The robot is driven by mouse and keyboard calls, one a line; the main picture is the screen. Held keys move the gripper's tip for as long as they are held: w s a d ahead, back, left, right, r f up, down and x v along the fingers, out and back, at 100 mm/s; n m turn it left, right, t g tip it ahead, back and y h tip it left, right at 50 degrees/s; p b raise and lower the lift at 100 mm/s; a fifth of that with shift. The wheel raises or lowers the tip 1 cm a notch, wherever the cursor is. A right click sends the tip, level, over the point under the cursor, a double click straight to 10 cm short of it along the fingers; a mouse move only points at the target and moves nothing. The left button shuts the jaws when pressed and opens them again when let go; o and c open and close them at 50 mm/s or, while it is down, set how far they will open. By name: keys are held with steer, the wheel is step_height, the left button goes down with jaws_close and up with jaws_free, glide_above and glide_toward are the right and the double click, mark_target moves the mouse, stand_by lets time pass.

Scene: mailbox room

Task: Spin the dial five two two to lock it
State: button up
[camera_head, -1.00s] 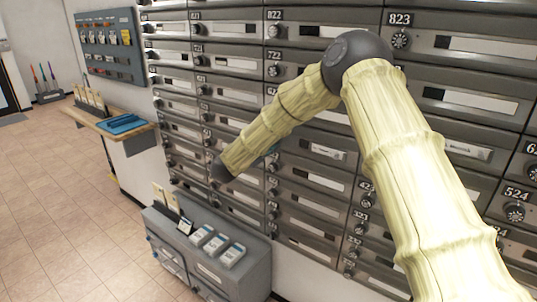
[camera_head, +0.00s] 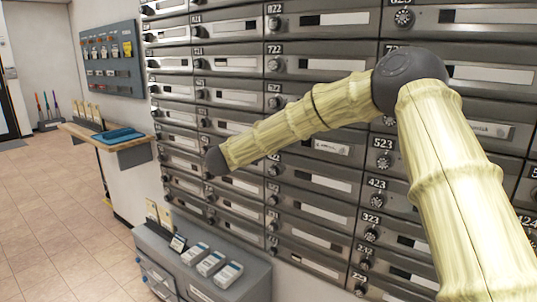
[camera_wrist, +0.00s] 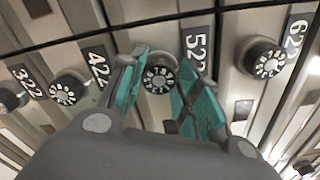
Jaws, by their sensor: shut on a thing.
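The 522 dial (camera_wrist: 158,78), a round black knob with a pale ring of marks, sits beside its 522 label (camera_wrist: 196,45) in the wrist view. My gripper (camera_wrist: 162,82) has teal pads, one on each side of this dial, and is shut on it. The pads' exact contact is hard to see. In the head view my arm covers this dial and my gripper.
In the wrist view the 422 dial (camera_wrist: 66,88) is to the left and the 622 dial (camera_wrist: 264,58) to the right, close to my fingers. In the head view a grey cabinet (camera_head: 215,262) stands below the mailboxes, and a wooden shelf (camera_head: 118,142) is at left.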

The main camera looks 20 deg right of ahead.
steer(key=m+b, duration=0.5)
steer(key=b, duration=0.3)
steer(key=m+b, duration=0.5)
steer(key=b, duration=0.3)
steer(key=shift+s+d+f, duration=0.1)
steer(key=shift+d+f, duration=0.05)
steer(key=shift+m+b, duration=0.3)
steer(key=shift+b, duration=0.15)
steer(key=o, duration=1)
steer(key=shift+d, duration=0.1)
steer(key=shift+o, duration=0.2)
steer(key=shift+r, duration=0.2)
steer(key=shift+a, duration=0.2)
